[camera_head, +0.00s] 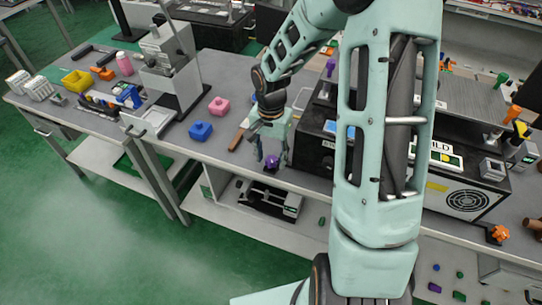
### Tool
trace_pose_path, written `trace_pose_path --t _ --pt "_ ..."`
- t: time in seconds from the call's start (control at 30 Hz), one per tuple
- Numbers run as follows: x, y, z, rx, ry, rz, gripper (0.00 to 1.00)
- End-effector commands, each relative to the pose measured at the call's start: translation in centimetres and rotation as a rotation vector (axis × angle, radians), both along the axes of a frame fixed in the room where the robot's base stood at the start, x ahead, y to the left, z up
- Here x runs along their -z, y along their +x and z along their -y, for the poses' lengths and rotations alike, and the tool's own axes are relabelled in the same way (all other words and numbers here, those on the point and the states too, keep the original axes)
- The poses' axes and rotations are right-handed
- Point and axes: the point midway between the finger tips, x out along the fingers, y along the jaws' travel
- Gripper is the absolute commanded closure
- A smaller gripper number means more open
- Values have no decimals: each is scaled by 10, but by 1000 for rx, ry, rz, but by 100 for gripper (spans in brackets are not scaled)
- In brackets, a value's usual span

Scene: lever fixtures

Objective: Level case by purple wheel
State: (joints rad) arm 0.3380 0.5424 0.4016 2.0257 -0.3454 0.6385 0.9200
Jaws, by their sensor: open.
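A wooden-handled tool (238,138), a blue block (201,131) and a pink block (219,106) lie left of my gripper. A vented machine (467,200) and an orange wheel (498,233) are at right. A lower shelf (230,214) runs below the bench.

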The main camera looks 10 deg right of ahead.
Motion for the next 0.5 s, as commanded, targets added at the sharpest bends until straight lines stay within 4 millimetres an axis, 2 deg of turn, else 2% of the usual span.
trace_pose_path --t 0.17,0.5 --pt "0 0 0 0 0 0 58" --pt "0 0 0 0 0 0 94"
